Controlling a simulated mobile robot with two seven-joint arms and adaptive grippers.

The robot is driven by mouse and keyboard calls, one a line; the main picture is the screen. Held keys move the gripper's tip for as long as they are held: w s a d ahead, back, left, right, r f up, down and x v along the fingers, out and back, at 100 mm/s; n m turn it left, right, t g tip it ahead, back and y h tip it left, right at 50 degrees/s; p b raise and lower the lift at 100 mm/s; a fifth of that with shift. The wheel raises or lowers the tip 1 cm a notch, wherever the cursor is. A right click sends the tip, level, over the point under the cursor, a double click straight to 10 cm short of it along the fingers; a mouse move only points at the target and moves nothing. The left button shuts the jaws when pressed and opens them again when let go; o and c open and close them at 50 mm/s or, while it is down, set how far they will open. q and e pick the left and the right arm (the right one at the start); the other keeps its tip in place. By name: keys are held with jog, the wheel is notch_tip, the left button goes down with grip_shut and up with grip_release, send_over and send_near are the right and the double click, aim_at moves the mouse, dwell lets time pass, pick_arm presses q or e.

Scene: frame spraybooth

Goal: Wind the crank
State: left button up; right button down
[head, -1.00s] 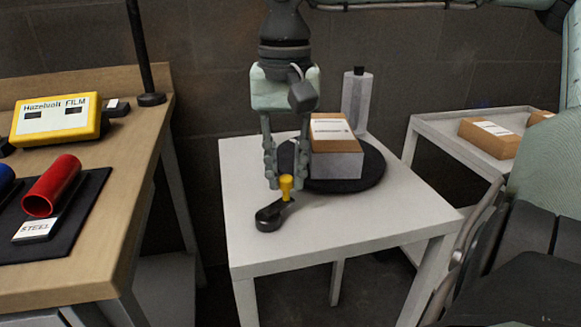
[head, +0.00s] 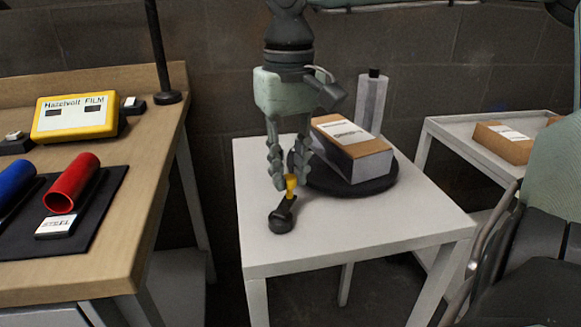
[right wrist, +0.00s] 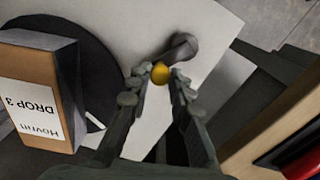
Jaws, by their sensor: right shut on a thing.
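The black crank (head: 282,217) stands at the front of the small white table, its arm pointing away from me towards its yellow knob (head: 291,186). My right gripper (head: 289,182) comes down from above and is shut on the yellow knob. In the right wrist view the knob (right wrist: 160,73) sits between the fingertips, with the dark crank (right wrist: 181,48) just beyond. Behind the crank, a black round turntable (head: 378,186) carries a brown and grey box (head: 352,147), turned at an angle. My left gripper is not in view.
A grey bottle-like canister (head: 371,102) stands behind the turntable. On the left, a wooden bench (head: 140,215) holds a yellow film box (head: 75,116) and a red tube (head: 72,182). On the right, a grey cart (head: 460,128) holds brown boxes (head: 503,142).

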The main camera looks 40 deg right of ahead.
jog(key=c, duration=1.4)
grip_release()
jog(key=shift+o, duration=0.2)
jog(key=shift+r, duration=0.1)
notch_tip(320, 180, up, 12)
